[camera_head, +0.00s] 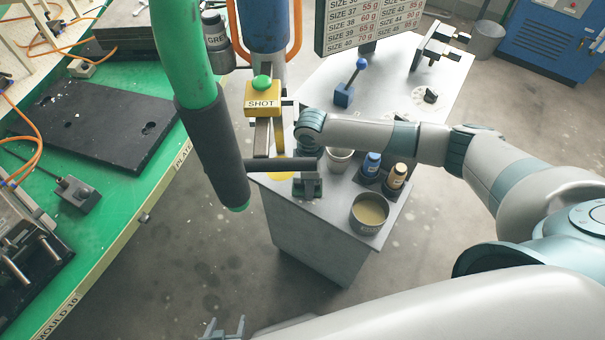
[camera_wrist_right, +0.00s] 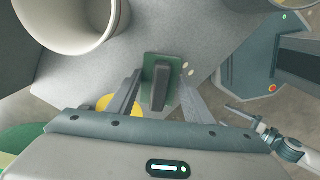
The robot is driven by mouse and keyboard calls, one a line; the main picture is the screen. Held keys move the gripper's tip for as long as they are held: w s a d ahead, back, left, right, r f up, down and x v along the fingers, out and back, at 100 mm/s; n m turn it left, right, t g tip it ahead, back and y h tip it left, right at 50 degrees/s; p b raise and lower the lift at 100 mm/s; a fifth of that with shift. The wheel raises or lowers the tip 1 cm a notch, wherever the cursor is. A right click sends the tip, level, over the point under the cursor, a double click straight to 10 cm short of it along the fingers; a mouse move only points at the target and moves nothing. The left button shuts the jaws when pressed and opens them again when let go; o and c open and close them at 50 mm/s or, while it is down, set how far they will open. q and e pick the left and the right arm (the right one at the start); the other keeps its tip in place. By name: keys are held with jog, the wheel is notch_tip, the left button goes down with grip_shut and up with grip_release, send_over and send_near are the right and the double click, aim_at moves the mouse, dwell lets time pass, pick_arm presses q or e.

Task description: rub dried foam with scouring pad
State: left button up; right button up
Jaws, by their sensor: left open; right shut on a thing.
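The scouring pad (camera_wrist_right: 149,70) is a green slab with a dark grip block, seen in the right wrist view between my fingers. My right gripper (camera_wrist_right: 160,92) is shut on the grip block. In the head view the pad (camera_head: 316,191) shows at the front edge of the grey cabinet top, below my right gripper (camera_head: 306,174). I cannot tell whether it touches the top. Small pale spots (camera_wrist_right: 188,69) beside the pad may be dried foam; the pad may hide more. My left gripper (camera_head: 224,329) is open and empty at the bottom edge of the head view.
On the cabinet top (camera_head: 385,80) stand a blue bottle (camera_head: 371,165), a yellow-brown bottle (camera_head: 396,178), a pale cup (camera_head: 339,159) and a tin (camera_head: 369,213). A green-and-black hanging tube (camera_head: 212,150) and the yellow SHOT box (camera_head: 263,100) are to the left, beyond them a green bench (camera_head: 100,230).

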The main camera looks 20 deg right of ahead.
aim_at(321, 195)
jog(key=shift+s+d, duration=0.1)
jog(key=shift+s, duration=0.3)
jog(key=shift+s, duration=0.1)
jog(key=shift+s+d+p, duration=0.4)
jog(key=shift+s+p, duration=0.25)
jog(key=shift+p, duration=0.25)
jog(key=shift+s+d+p, duration=0.6)
jog(key=shift+s, duration=0.15)
jog(key=shift+s+d+f, duration=0.15)
jog(key=shift+s+f, duration=0.05)
jog(key=shift+s, duration=0.05)
